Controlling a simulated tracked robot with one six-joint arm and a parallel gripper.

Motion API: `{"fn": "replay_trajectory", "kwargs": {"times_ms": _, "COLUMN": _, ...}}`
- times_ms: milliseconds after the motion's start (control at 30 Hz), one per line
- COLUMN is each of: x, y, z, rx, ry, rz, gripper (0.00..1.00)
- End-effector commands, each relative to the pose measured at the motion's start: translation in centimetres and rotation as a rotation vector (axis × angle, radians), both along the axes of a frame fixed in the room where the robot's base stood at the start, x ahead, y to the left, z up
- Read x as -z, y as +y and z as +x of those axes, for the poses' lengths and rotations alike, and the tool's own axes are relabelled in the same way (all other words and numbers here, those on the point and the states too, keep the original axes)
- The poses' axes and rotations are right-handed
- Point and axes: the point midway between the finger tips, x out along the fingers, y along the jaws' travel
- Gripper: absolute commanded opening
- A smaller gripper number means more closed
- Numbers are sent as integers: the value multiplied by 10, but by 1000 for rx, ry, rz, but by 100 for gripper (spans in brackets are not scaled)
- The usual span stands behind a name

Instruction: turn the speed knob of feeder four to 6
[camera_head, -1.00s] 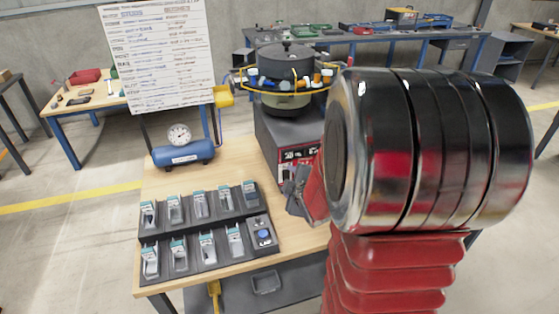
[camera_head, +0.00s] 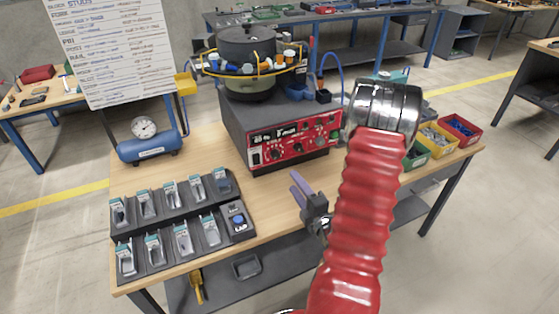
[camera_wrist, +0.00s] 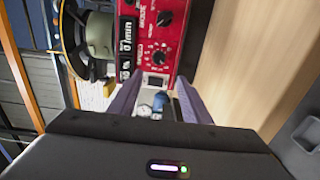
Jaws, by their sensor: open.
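The feeder is a grey box (camera_head: 238,118) with a round dark bowl (camera_head: 247,42) on top and a red control panel (camera_head: 262,138) on its front. The panel carries several black knobs, one at its lower left (camera_head: 276,154). In the wrist view the panel (camera_wrist: 146,40) appears turned sideways, with a knob (camera_wrist: 159,57) just beyond the fingertips and another knob (camera_wrist: 166,18) above it. Knob labels and pointer settings are too small to read. My gripper (camera_head: 299,186) is open and empty, in front of the panel and apart from it; its two purple-grey fingers (camera_wrist: 155,85) show in the wrist view.
A black rack (camera_head: 180,213) with several small packets and a blue button (camera_head: 238,219) stands at the front left. A blue tank with a gauge (camera_head: 150,145) and a whiteboard (camera_head: 115,50) are behind it. Coloured bins (camera_head: 458,128) stand at the right. Bare wood lies before the feeder.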

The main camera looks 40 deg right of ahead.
Motion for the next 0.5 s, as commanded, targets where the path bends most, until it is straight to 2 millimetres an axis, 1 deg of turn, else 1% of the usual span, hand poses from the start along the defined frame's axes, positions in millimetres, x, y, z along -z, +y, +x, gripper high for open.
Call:
{"fn": "replay_trajectory", "kwargs": {"times_ms": 133, "x": 1, "y": -1, "z": -4, "rx": 5, "ry": -14, "rz": -10, "gripper": 44}}
{"fn": "replay_trajectory", "kwargs": {"times_ms": 500, "x": 0, "y": -2, "z": -1, "rx": 3, "ry": -14, "rz": -10, "gripper": 44}}
